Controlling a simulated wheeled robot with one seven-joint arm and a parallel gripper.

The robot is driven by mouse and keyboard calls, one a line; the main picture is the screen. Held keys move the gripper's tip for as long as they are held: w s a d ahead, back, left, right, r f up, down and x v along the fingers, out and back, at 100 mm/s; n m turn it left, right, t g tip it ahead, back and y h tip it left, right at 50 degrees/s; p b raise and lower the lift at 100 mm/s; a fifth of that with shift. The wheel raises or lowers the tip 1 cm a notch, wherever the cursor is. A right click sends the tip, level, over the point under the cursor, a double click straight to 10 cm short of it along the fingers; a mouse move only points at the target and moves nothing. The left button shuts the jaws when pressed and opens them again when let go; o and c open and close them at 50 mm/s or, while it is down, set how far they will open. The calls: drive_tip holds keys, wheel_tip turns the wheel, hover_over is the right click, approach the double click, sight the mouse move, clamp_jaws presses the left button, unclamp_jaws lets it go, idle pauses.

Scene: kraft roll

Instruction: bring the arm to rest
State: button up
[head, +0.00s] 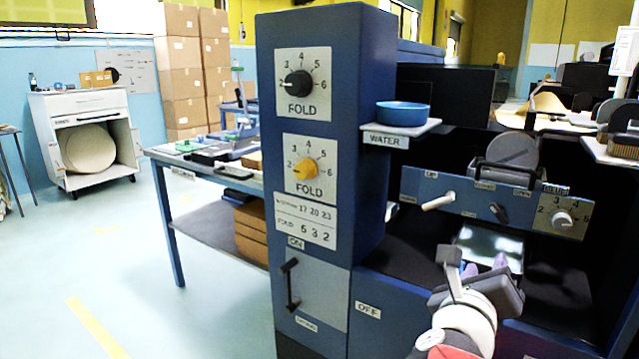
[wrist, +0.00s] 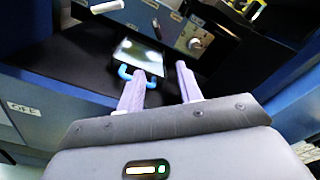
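My gripper (wrist: 158,82) is open in the wrist view, its two pale purple fingers apart with nothing between them. In the head view my gripper (head: 485,267) is at the lower right, in front of the blue machine's dark recess. Beyond the fingers in the wrist view is a shiny plate (wrist: 140,55) with a blue handle (wrist: 140,74) at its near edge. The fingertips appear near the handle; I cannot tell whether they touch it. The plate also shows in the head view (head: 490,243), partly hidden by my gripper.
The blue machine column (head: 325,120) carries black and yellow FOLD dials and a lever handle. A blue bowl (head: 403,114) sits on the WATER shelf (head: 400,133). A panel (head: 490,200) with levers and a dial spans the recess. Open floor (head: 170,290) lies left.

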drive_tip(key=s+d+f+m+g+y, duration=0.15)
drive_tip(key=s+f+m+g, duration=0.65)
drive_tip(key=m, duration=1.2)
drive_tip(key=s+a+f+m+y, duration=0.2)
drive_tip(key=a+m+y, duration=0.2)
drive_tip(key=m, duration=0.4)
drive_tip(key=s+a+f+m+y, duration=0.3)
drive_tip(key=a+m+y, duration=0.2)
drive_tip(key=a+m, duration=0.2)
drive_tip(key=shift+s+m+g, duration=0.35)
drive_tip(key=shift+m+g, duration=0.05)
drive_tip(key=shift+m, duration=0.5)
drive_tip(key=shift+o, duration=0.2)
drive_tip(key=shift+f, duration=0.1)
